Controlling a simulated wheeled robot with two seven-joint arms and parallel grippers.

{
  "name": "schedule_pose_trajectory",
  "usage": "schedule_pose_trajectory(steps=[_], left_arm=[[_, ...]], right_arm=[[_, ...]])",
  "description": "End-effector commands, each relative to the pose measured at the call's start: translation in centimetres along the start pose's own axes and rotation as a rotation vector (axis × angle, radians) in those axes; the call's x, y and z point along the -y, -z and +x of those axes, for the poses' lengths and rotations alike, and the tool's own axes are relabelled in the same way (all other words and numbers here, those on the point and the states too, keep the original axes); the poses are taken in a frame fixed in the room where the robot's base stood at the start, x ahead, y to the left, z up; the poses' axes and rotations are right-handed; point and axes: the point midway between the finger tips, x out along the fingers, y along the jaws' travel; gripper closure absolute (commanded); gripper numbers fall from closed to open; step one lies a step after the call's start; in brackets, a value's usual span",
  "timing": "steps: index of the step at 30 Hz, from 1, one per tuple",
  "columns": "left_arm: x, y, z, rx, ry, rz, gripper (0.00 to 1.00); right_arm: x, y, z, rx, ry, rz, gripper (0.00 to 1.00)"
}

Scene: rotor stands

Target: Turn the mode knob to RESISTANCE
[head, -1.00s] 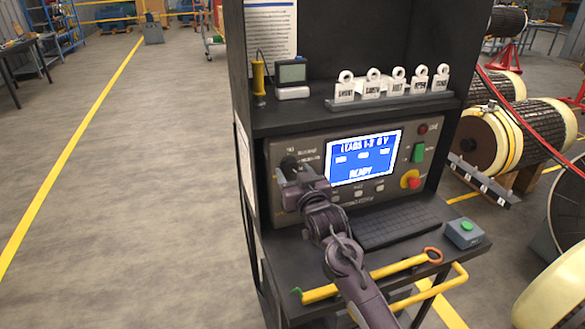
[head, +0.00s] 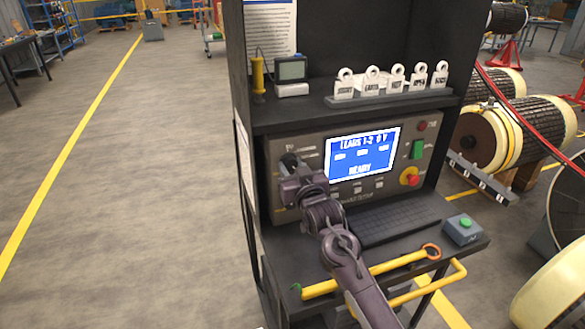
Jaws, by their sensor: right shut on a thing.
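The mode knob (head: 288,161) is a dark knob at the upper left of the tester panel (head: 277,215). My right gripper (head: 291,172) is at it, shut on the knob, and hides its lower part and most of the markings around it. The lettering near the knob is too small to read, so its setting cannot be told. The blue screen (head: 363,155) right of the knob shows "LEADS 1-2 0 V" and "READY". My left gripper is not in view.
Below the panel are a keyboard (head: 398,224), a yellow hooked rod (head: 370,272) and a grey box with a green button (head: 464,230). Several white tags (head: 371,84) stand on the shelf above. A red stop button (head: 411,178) is at the panel's right. Open floor lies left.

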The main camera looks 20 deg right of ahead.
Motion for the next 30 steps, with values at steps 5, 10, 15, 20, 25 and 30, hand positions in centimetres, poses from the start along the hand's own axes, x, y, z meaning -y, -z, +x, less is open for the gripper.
schedule_pose_trajectory(steps=[5,10,15,20,25,30], left_arm=[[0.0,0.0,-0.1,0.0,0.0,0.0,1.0],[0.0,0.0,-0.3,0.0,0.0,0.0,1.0],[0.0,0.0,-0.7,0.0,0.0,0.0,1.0],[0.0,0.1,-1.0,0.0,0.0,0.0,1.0],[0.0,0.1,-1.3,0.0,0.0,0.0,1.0],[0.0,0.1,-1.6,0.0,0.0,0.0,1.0]], right_arm=[[0.0,0.2,0.0,-0.004,-0.001,-0.019,0.89],[-0.1,0.3,0.1,-0.004,-0.001,-0.085,0.89],[-0.2,0.4,0.1,-0.004,-0.002,-0.204,0.89],[-0.2,0.4,0.1,-0.004,-0.002,-0.348,0.89],[-0.2,0.4,0.1,-0.005,-0.002,-0.511,0.89],[-0.2,0.5,0.1,-0.006,-0.003,-0.673,0.89]])
